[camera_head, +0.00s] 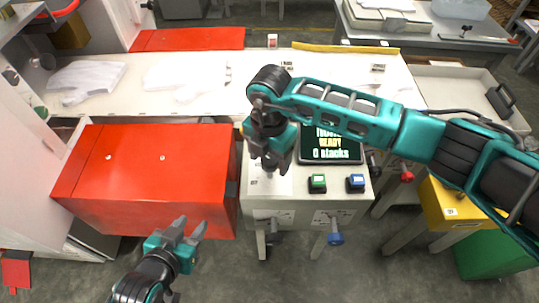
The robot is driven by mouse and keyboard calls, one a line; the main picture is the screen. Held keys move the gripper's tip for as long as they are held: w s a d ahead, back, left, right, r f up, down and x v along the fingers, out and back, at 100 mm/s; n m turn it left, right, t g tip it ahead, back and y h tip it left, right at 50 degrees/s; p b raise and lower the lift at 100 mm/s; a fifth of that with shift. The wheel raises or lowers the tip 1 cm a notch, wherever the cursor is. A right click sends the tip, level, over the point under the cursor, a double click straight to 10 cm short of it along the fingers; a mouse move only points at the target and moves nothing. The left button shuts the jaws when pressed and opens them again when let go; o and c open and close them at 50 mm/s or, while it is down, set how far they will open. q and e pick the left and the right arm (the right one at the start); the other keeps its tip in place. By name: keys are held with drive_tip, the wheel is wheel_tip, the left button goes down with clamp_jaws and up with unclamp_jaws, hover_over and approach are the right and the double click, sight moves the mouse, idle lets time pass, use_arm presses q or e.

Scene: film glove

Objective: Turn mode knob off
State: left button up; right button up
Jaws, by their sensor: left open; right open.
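A light control box (305,205) stands in the middle, with a dark screen (335,147) showing text that ends in "0 stacks". A green button (317,183) and a blue button (356,183) sit on its top. A dark knob (272,239) and a blue knob (336,238) are on its front face; I cannot tell which one is the mode knob or how it is set. My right gripper (264,166) is open, pointing down over the left part of the box top, and hides what is under it. My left gripper (190,228) is open and empty at the red box's front edge.
A large red box (145,175) stands left of the control box. A white table (135,95) with pale gloves (88,80) lies behind. A red knob (407,177) and a yellow bin (445,205) are at right. My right arm crosses above the screen.

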drive_tip(key=shift+c, duration=0.2)
drive_tip(key=shift+c, duration=0.8)
drive_tip(key=c, duration=0.9)
drive_tip(key=shift+o, duration=0.2)
